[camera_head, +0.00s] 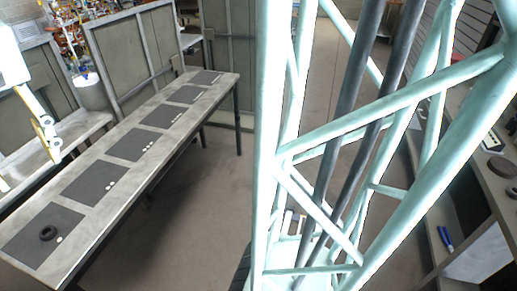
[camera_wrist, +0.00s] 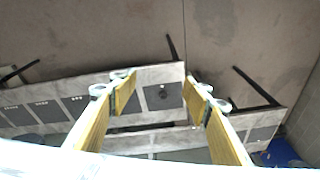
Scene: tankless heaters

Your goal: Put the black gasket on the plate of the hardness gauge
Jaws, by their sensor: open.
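A black ring, which looks like the black gasket (camera_head: 48,233), lies flat on the nearest dark mat of the long grey table in the head view. My gripper (camera_head: 48,138) is at the left edge of the head view, above and apart from the table. In the wrist view, my gripper (camera_wrist: 162,95) has its two yellow fingers spread wide with nothing between them. Beyond the fingers, a dark mat (camera_wrist: 168,97) with a light spot shows at a distance. I cannot make out the hardness gauge or its plate in either view.
The long grey table (camera_head: 92,217) carries several dark mats with small light discs. A bench (camera_head: 484,190) at the right holds dark round parts (camera_head: 503,167) and a blue-handled tool (camera_head: 445,238). A white bucket (camera_head: 90,94) stands at the left. Floor between table and bench is mostly clear.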

